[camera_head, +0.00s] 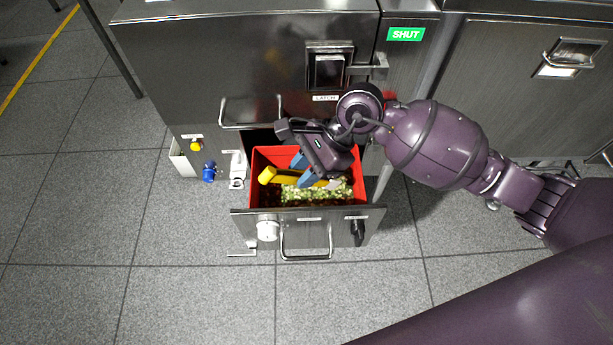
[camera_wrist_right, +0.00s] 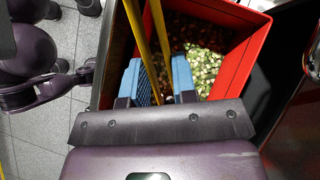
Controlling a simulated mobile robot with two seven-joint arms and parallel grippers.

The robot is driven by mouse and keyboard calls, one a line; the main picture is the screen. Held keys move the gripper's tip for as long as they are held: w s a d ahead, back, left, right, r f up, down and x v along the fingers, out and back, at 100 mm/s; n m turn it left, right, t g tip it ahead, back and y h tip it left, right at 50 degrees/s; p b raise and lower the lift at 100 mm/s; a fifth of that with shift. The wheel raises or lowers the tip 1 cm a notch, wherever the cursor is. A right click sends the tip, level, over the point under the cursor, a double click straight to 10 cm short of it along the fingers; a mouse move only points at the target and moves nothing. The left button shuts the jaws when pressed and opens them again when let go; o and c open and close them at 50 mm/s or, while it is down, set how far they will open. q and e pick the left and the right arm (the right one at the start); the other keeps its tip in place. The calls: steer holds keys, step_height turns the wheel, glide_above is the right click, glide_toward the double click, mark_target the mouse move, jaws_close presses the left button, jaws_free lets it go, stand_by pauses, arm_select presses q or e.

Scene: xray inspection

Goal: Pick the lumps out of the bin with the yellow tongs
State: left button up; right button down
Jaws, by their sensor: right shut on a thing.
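The red bin (camera_head: 358,178) sits in an open metal drawer. Pale green, lumpy material (camera_head: 310,195) and darker brown bits lie inside it; I cannot tell single lumps apart. The yellow tongs (camera_head: 283,177) are over the bin, their thick yellow end toward its left side. My right gripper (camera_head: 304,170) reaches down over the bin with its blue fingers shut on the tongs. In the right wrist view the two yellow arms of the tongs (camera_wrist_right: 162,32) run between the blue fingers (camera_wrist_right: 156,65), above the red bin (camera_wrist_right: 240,62). The tongs' tips are hidden. My left gripper is out of view.
The drawer front (camera_head: 340,222) has a bar handle (camera_head: 306,256), a white knob (camera_head: 267,230) and a black knob (camera_head: 358,231). The steel cabinet (camera_head: 240,60) rises behind, with a latch (camera_head: 329,70) and a green SHUT sign (camera_head: 405,34).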

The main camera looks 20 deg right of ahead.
arm_select(q)
steer(key=shift+s+a+f+p, duration=0.2)
steer(key=shift+s+p, duration=0.15)
steer(key=shift+p, duration=0.15)
arm_select(e)
step_height(320, 180, up, 3)
steer(key=shift+f, duration=0.2)
arm_select(q)
step_height(320, 180, up, 10)
steer(key=n+p, duration=0.1)
steer(key=p, duration=1.2)
steer(key=shift+a+n+t+y, duration=0.3)
steer(key=shift+n+t, duration=0.1)
arm_select(e)
steer(key=s+d+r+m+t+h, duration=0.1)
steer(key=s+d+r+m+t, duration=0.4)
steer(key=s+d+r+m, duration=0.3)
steer(key=shift+s+d+r, duration=1.05)
steer(key=shift+s+r, duration=0.95)
steer(key=shift+r, duration=0.5)
